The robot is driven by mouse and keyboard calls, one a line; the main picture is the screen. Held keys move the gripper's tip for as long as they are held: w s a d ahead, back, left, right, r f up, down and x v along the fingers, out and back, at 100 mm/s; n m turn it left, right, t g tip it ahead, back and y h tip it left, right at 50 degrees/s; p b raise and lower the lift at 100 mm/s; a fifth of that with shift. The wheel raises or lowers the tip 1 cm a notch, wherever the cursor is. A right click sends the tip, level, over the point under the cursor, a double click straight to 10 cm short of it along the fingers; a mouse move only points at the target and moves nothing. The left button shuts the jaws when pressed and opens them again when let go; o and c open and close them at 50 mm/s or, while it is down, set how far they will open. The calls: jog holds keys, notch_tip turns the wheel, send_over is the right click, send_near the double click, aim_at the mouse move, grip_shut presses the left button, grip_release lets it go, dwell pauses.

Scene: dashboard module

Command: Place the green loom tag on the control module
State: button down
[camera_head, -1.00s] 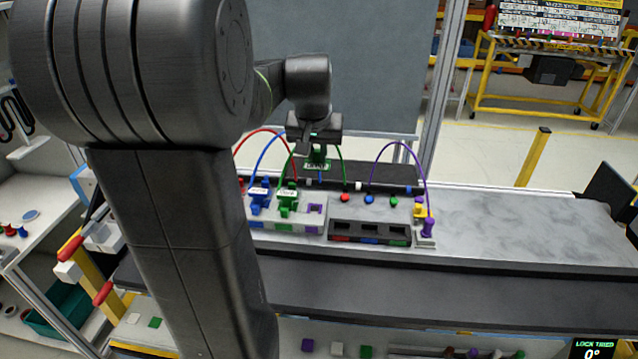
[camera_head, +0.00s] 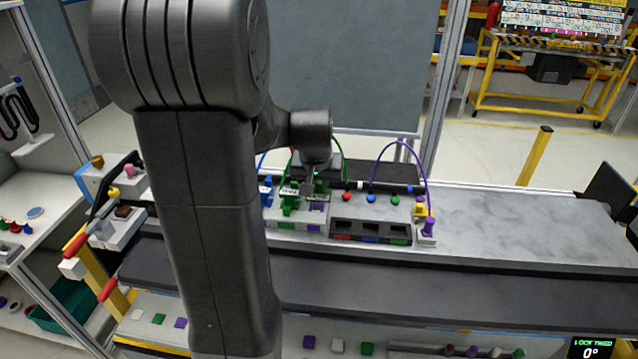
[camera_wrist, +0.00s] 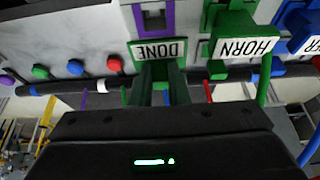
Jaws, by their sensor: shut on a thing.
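In the head view my gripper (camera_head: 312,185) is over a pale grey block with coloured sockets, which I take as the control module (camera_head: 285,241). The tag (camera_head: 321,187) is close to the block's right end, above or at the purple socket (camera_wrist: 155,16). I cannot tell whether it touches. A green plug (camera_wrist: 238,22) labelled HORN stands in the block beside it, apart from the tag.
A blue plug (camera_wrist: 300,25) stands beyond the green one. A black tray with three slots (camera_head: 370,239) sits right of the block. Red, blue and green knobs (camera_head: 371,198) line the back. A purple cable (camera_head: 405,144) arches at the right. The bench farther right (camera_head: 520,230) is clear.

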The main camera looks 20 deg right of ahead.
jog(key=c, duration=1.4)
grip_release()
jog(key=shift+r+p, duration=0.2)
jog(key=shift+p, duration=0.1)
jog(key=b+v, duration=0.1)
jog(key=v, duration=1)
jog(key=shift+s+a+r, duration=0.1)
jog(key=shift+a+r, duration=0.05)
jog(key=shift+r, duration=0.25)
